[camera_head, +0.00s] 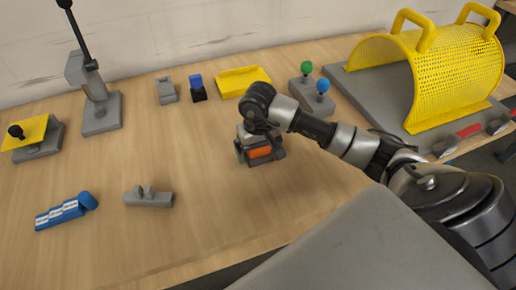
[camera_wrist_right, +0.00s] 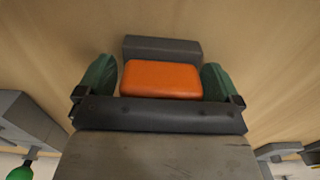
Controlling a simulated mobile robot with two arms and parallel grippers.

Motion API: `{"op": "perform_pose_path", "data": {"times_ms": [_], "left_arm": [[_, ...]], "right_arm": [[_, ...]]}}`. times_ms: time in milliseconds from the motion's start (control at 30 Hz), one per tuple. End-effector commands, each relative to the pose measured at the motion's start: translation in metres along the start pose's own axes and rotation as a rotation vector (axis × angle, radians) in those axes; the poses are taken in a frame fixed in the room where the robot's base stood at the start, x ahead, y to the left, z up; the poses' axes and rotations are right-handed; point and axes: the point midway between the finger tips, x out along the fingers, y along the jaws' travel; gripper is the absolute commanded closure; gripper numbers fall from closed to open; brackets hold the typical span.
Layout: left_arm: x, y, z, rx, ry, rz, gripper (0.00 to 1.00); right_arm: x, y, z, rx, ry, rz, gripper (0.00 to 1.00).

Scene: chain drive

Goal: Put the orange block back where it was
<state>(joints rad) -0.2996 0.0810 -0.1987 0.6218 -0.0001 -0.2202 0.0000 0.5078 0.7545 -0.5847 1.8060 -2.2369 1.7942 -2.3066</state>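The orange block (camera_head: 259,153) shows below my right gripper (camera_head: 258,156) near the middle of the table. In the right wrist view the orange block (camera_wrist_right: 161,79) lies between the two green fingers of my right gripper (camera_wrist_right: 159,82). The right finger looks to be against the block. A thin gap may show at the left finger, so I cannot tell whether it is gripped. A dark grey piece (camera_wrist_right: 161,47) is just beyond the block; whether the block rests on it is hidden. My left gripper is not in view.
A blue labelled piece (camera_head: 66,211) and a grey notched holder (camera_head: 148,197) lie at the front left. A yellow tray (camera_head: 243,80), a base with green and blue knobs (camera_head: 311,97) and a yellow perforated guard (camera_head: 455,80) stand behind. The table (camera_head: 185,150) left of the gripper is clear.

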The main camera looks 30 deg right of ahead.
Motion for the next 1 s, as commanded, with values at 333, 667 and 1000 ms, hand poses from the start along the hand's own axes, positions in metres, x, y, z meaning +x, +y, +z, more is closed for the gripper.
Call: {"op": "perform_pose_path", "data": {"times_ms": [333, 667, 1000], "left_arm": [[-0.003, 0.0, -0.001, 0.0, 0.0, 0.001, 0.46], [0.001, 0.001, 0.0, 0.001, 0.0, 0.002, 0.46], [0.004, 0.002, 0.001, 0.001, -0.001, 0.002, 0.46]], "right_arm": [[-0.003, 0.0, 0.0, 0.0, -0.001, -0.001, 0.01], [-0.059, 0.0, -0.001, -0.001, 0.007, 0.0, 0.01], [-0.116, 0.0, -0.001, 0.001, 0.002, -0.001, 0.01]]}}
